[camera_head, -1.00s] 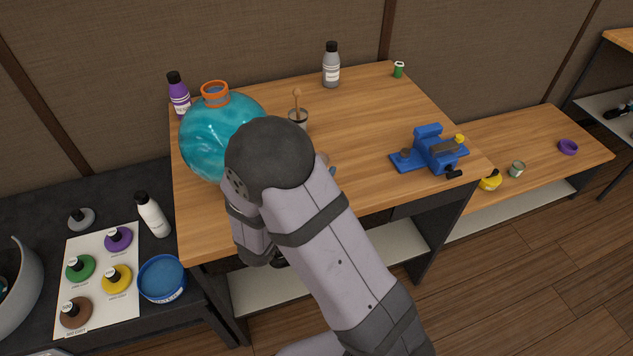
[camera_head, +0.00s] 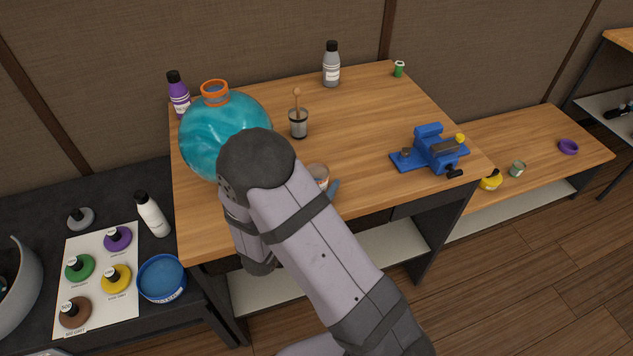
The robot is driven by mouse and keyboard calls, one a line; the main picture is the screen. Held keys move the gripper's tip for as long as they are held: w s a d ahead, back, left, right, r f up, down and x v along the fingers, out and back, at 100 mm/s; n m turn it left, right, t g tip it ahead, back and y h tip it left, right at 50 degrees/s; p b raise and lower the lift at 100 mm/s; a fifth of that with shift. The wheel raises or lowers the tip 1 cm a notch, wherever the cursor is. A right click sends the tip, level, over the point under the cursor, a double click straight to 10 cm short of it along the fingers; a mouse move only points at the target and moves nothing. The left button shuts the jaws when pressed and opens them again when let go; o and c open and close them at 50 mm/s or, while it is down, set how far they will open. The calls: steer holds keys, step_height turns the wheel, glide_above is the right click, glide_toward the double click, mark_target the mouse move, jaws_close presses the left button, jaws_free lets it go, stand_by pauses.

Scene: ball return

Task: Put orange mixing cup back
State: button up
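A small clear cup with an orange-brown tinge (camera_head: 318,173) is at the front middle of the wooden table, partly hidden behind my arm. It looks like the mixing cup. A blue-grey piece (camera_head: 333,188) shows against its right side; I cannot tell whether this is a fingertip of my gripper. The rest of my gripper is hidden behind my arm, so its opening does not show. A grey cup with a dark rim and a wooden stick in it (camera_head: 298,125) stands further back. A big round teal vessel with an orange neck ring (camera_head: 222,125) stands at the left.
Purple (camera_head: 179,97) and grey (camera_head: 331,66) bottles stand at the back. A blue vise (camera_head: 435,148) is at the right. The table's middle is clear.

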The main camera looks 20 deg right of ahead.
steer(key=shift+a+r, duration=0.1)
steer(key=shift+r, duration=0.1)
steer(key=b+v, duration=0.1)
steer(key=v, duration=1.1)
steer(key=shift+f+b, duration=0.15)
steer(key=shift+b, duration=0.15)
steer(key=shift+d, duration=0.2)
